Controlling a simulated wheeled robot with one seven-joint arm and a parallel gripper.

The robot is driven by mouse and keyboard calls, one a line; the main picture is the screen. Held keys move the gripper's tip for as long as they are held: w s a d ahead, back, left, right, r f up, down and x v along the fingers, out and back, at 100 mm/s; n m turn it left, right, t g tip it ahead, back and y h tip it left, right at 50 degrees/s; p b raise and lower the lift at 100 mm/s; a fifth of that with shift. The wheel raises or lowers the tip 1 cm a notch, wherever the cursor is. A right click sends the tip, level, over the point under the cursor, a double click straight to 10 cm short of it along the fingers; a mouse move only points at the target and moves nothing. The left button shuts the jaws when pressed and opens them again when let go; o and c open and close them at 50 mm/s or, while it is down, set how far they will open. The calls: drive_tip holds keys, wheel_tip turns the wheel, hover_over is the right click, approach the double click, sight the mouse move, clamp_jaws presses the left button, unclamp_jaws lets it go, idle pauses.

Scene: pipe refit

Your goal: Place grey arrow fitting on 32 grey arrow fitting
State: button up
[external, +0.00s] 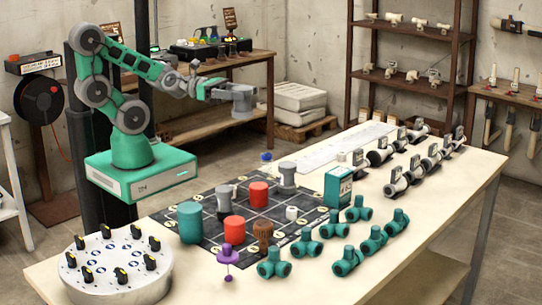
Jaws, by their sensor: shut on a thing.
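My gripper (225,93) is in the external view, raised well above the far side of the table. It is shut on a grey fitting (243,98), which hangs at its tip clear of everything below. Two other grey fittings stand upright on the dark grid mat (262,206): one (287,174) at its far edge, one (226,198) left of its middle. Arrow marks or a number 32 on the grey fittings are too small to read.
On the mat stand red cylinders (259,194), a teal cylinder (190,222), a brown piece (263,234) and a white piece (291,213). A teal box (338,186), several teal fittings (273,264) and a round white turntable (117,275) flank it.

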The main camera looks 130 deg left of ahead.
drive_tip(key=shift+w+f, duration=0.3)
drive_tip(key=w+a+f+b, duration=0.1)
drive_tip(key=w+a+f, duration=0.1)
drive_tip(key=w+f, duration=0.2)
drive_tip(key=w+a+f+b, duration=0.2)
drive_tip(key=w+f, duration=0.2)
drive_tip(key=w+a+f+b, duration=0.1)
drive_tip(key=w+a+f, duration=0.1)
drive_tip(key=w+f, duration=0.2)
drive_tip(key=shift+f+b, duration=0.35)
drive_tip(key=shift+f, duration=0.05)
drive_tip(key=shift+r, duration=0.1)
drive_tip(key=shift+f, duration=0.2)
drive_tip(key=o, duration=1.5)
